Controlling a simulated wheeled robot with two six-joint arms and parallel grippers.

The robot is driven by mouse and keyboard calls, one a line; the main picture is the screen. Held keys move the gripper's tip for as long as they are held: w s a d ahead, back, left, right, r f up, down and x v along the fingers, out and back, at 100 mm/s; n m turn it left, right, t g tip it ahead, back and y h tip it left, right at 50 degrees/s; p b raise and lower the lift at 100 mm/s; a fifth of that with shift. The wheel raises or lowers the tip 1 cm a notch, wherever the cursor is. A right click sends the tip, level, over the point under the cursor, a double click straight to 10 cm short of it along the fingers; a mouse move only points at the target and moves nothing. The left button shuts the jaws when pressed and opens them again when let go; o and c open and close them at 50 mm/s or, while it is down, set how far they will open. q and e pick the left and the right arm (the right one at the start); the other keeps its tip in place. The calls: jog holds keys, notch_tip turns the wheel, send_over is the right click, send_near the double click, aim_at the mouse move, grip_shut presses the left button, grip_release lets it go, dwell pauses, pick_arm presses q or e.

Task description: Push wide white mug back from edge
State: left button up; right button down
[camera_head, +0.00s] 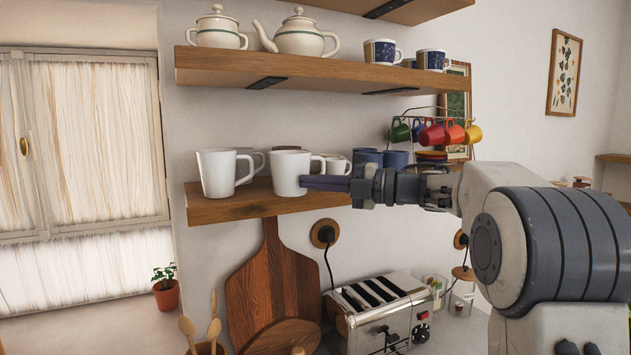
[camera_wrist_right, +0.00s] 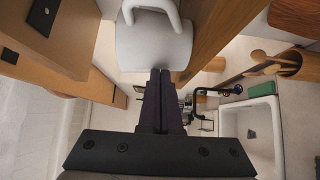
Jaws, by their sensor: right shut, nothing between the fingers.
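A white mug (camera_head: 287,174), the one beside my right gripper, stands upright at the front edge of the lower wooden shelf (camera_head: 235,208). It also shows in the right wrist view (camera_wrist_right: 150,52), with its handle at the top. Another white mug (camera_head: 215,173), taller-looking, stands to its left at the same edge. My right gripper (camera_head: 308,182) is shut and empty, its dark fingers pointing left at the mug's right side. In the wrist view the fingertips (camera_wrist_right: 160,72) are at the mug's body; I cannot tell whether they touch. My left gripper is out of view.
More white mugs (camera_head: 334,166) and blue mugs (camera_head: 396,160) stand behind on the shelf. An upper shelf (camera_head: 310,75) holds teapots and patterned mugs. A rack of coloured mugs (camera_head: 432,134) is at the right. A toaster (camera_head: 385,312) and cutting board (camera_head: 270,275) are below.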

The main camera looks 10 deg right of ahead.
aim_at(304, 191)
jog(key=w, duration=0.2)
jog(key=w+a+p, duration=0.1)
jog(key=w, duration=0.2)
jog(key=shift+s, duration=0.1)
